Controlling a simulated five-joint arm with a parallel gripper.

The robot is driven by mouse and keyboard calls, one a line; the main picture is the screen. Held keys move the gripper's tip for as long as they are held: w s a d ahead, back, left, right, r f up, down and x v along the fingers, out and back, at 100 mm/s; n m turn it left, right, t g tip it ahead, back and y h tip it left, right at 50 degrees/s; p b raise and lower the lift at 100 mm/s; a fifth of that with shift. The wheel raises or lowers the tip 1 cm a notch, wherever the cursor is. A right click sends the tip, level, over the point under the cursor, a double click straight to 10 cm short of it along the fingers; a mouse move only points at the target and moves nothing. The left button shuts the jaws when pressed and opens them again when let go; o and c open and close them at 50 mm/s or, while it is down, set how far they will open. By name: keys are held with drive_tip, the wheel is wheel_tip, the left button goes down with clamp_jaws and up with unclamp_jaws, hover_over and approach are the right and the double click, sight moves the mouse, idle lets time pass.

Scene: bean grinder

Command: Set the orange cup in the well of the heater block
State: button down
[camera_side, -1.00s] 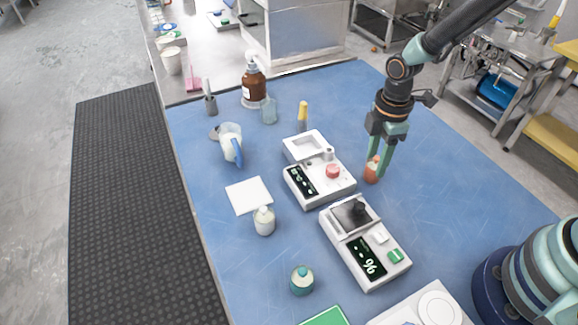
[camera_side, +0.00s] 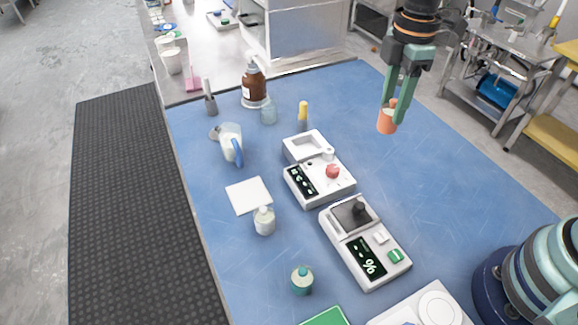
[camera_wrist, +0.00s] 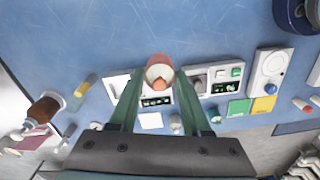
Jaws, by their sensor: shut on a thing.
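The orange cup (camera_side: 386,124) is held between the fingertips of my gripper (camera_side: 393,110), upright or nearly so and well above the blue mat. In the wrist view the cup (camera_wrist: 159,73) shows its open top between the two green fingers (camera_wrist: 159,85). A white device with a shallow square well (camera_side: 305,147), a dark display and a red knob stands left of and below the cup in the side view; I take it as the heater block (camera_side: 325,190). Its well (camera_wrist: 117,84) looks empty and lies left of the cup in the wrist view.
A second white device (camera_side: 366,248) with a dark top plate stands close to the heater block. The mat right of the devices is clear.

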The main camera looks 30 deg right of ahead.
wheel_tip(320, 180, up, 4)
drive_tip(key=shift+r, duration=0.25)
drive_tip(key=shift+w+r, duration=0.1)
drive_tip(key=shift+r, duration=0.25)
drive_tip(key=shift+w+a+r, duration=0.15)
drive_tip(key=shift+w+r, duration=0.1)
drive_tip(key=w+a+r, duration=0.2)
drive_tip(key=w+a, duration=0.2)
drive_tip(key=w, duration=0.2)
hover_over(307, 151)
wheel_tip(307, 151, down, 20)
drive_tip(key=shift+f, duration=0.15)
drive_tip(key=shift+f, duration=0.1)
drive_tip(key=shift+c, duration=1.8)
unclamp_jaws()
